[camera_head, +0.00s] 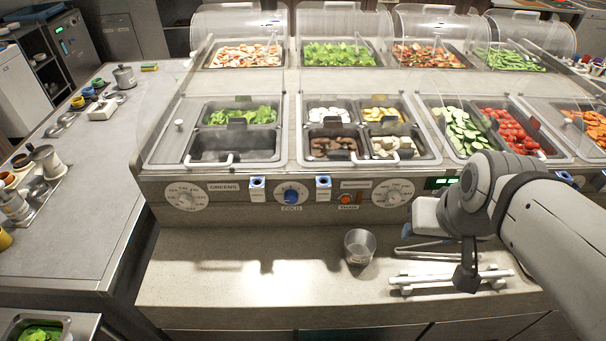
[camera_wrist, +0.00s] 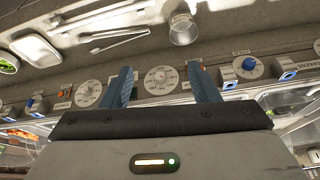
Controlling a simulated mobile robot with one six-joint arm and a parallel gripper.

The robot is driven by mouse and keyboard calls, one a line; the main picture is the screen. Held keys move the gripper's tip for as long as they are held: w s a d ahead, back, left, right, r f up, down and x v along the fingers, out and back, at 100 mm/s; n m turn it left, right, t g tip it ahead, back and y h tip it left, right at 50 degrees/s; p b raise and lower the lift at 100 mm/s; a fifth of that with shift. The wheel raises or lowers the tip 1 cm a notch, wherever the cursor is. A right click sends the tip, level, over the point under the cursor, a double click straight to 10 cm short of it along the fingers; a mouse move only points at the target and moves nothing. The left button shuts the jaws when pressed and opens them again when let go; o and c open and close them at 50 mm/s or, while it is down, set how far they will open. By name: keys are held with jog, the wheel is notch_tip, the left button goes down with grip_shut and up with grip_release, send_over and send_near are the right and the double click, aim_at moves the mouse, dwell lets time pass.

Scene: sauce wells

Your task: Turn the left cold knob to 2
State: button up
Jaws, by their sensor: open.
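The left cold knob (camera_head: 290,195) is blue, on a pale round dial with a COLD label below it, on the front panel under the wells. I cannot read its setting. It also shows right of centre in the upside-down wrist view (camera_wrist: 249,66). My gripper (camera_wrist: 162,68) is open and empty, its two blue-grey fingers apart and pointing toward the panel. A large white dial (camera_wrist: 160,79) shows between the fingers, to one side of the cold knob.
A metal cup (camera_head: 360,249) stands on the front counter (camera_head: 230,280). Another white dial (camera_head: 186,196) is left of the knob. Small blue-topped fittings (camera_head: 257,183) flank the knob closely. The counter below it is clear.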

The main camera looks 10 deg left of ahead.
jog(key=w+a+f+n+t+y+b, duration=0.3)
jog(key=w+a+f+b, duration=0.45)
jog(key=a, duration=0.35)
jog(key=n+t+b, duration=0.5)
jog(key=t+b, duration=0.5)
jog(key=b, duration=0.5)
send_near(290, 200)
jog(key=x, duration=0.8)
jog(key=shift+w, duration=0.3)
jog(key=c, duration=1)
jog(key=shift+o, duration=0.2)
